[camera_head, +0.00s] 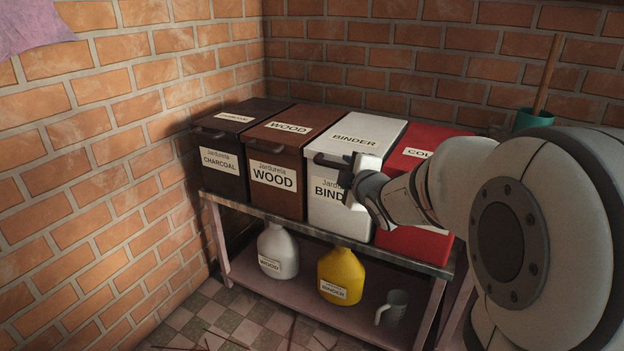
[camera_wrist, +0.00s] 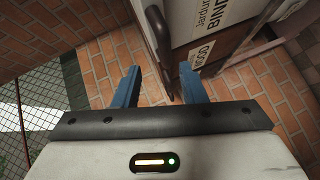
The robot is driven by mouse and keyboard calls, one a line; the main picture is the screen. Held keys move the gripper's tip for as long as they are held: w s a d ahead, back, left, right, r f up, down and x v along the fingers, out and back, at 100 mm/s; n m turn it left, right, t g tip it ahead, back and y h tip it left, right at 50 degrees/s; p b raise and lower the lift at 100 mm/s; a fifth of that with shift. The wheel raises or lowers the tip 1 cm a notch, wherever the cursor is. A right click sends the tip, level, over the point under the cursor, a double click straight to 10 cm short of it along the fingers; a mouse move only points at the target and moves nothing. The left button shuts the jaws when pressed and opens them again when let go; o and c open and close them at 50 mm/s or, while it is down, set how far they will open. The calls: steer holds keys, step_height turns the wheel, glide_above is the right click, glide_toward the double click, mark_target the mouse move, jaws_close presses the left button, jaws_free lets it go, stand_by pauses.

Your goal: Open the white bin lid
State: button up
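The white bin (camera_head: 327,197), labelled BINDER, stands on a shelf with its white lid (camera_head: 372,128) shut. A dark handle sits on the lid's front edge and shows close up in the wrist view (camera_wrist: 157,36). My gripper (camera_head: 347,174) is at the bin's front, by the handle, and partly covers the front label. In the wrist view, my gripper (camera_wrist: 160,72) has its two blue fingers spread apart. The handle's end appears just ahead of the gap between them. I cannot tell whether a finger touches it. Nothing is held.
A brown WOOD bin (camera_head: 272,178) and a dark charcoal bin (camera_head: 222,170) stand left, a red bin (camera_head: 408,240) right, partly behind my arm. The lower shelf holds a white jug (camera_head: 277,243), a yellow jug (camera_head: 341,268) and a mug (camera_head: 393,305). Brick walls stand behind and left.

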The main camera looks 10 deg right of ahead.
mark_target(333, 166)
steer(key=shift+w+a+f+n+t+y+b, duration=0.2)
steer(key=shift+w+f+n+y+b, duration=0.1)
steer(key=shift+w+f+n+b, duration=0.15)
steer(key=shift+w+a+f+n+t+y+b, duration=0.2)
steer(key=shift+w+f+n+y+b, duration=0.1)
steer(key=shift+w+f+n, duration=0.2)
steer(key=b+x, duration=0.1)
steer(key=x, duration=0.6)
steer(key=shift+w+r, duration=0.1)
steer(key=shift+c, duration=0.4)
jaws_close()
